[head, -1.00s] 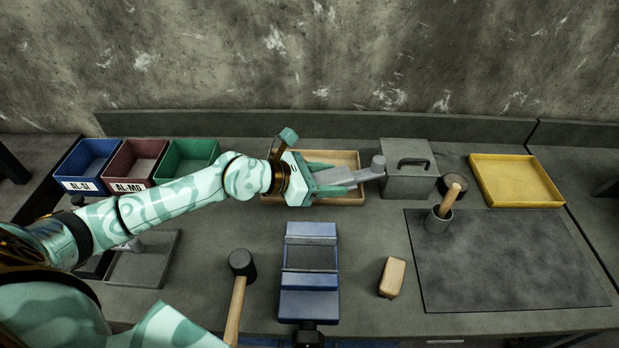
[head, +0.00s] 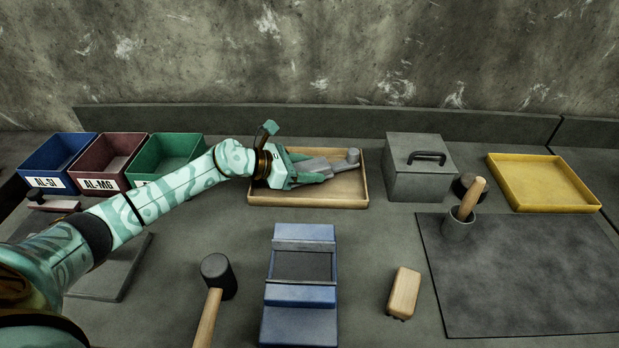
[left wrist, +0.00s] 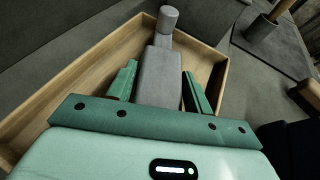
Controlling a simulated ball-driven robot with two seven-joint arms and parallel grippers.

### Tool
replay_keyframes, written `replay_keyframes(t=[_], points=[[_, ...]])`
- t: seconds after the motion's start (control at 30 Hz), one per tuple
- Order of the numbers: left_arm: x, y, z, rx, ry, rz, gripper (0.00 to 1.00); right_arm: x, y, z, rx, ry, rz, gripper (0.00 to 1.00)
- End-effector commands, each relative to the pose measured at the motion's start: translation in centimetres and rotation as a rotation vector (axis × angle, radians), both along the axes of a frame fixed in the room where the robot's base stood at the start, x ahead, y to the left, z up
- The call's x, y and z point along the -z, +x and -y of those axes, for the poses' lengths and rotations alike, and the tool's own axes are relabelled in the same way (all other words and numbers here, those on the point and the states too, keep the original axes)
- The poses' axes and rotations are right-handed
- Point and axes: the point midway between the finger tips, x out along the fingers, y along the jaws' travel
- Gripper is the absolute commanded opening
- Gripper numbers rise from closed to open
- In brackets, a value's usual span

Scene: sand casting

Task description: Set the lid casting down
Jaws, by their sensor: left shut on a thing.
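The lid casting (head: 322,165) is a grey flat piece with a narrower neck and a round knob at its right end. It also shows in the left wrist view (left wrist: 160,75), between my fingers. My left gripper (head: 310,168) is shut on the lid casting and holds it over the wooden tray (head: 340,200). In the left wrist view the tray's wooden walls (left wrist: 85,72) stand around the fingers, and the knob end reaches to the tray's far wall. I cannot tell whether the casting touches the tray floor. My right gripper is not in view.
A grey box with a handle (head: 420,175) stands just right of the tray. Blue, red and green bins (head: 165,155) stand to the left. A yellow tray (head: 540,185), a dark mat (head: 525,270), a mallet (head: 215,285), a blue flask (head: 302,290) and a brush (head: 404,293) are around.

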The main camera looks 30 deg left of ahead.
Motion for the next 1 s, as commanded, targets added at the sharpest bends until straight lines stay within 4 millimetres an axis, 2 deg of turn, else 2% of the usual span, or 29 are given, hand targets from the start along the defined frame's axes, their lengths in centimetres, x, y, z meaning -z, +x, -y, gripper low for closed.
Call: replay_keyframes(t=[0.03, 0.1, 0.5, 0.53, 0.6, 0.93, 1.0], points=[[1.06, 0.04, 0.03, -0.001, -0.002, -0.002, 0.14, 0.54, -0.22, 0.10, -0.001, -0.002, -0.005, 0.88], [1.53, 0.05, 0.02, -0.001, -0.003, 0.000, 0.14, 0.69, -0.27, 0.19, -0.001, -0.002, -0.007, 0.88], [1.88, 0.03, 0.00, -0.001, -0.001, 0.002, 0.14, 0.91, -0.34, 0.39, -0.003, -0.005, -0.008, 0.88], [1.93, -0.02, 0.01, -0.001, 0.000, 0.000, 0.56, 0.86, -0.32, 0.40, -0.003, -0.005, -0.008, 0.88], [1.87, -0.03, 0.01, -0.001, 0.000, 0.000, 0.72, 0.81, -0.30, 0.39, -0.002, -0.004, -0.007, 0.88], [1.31, -0.04, 0.02, -0.001, 0.000, 0.002, 0.72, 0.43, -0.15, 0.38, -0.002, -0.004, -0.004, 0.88], [1.13, -0.58, -0.56, -0.001, 0.002, 0.000, 0.72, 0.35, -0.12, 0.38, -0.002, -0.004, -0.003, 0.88]])
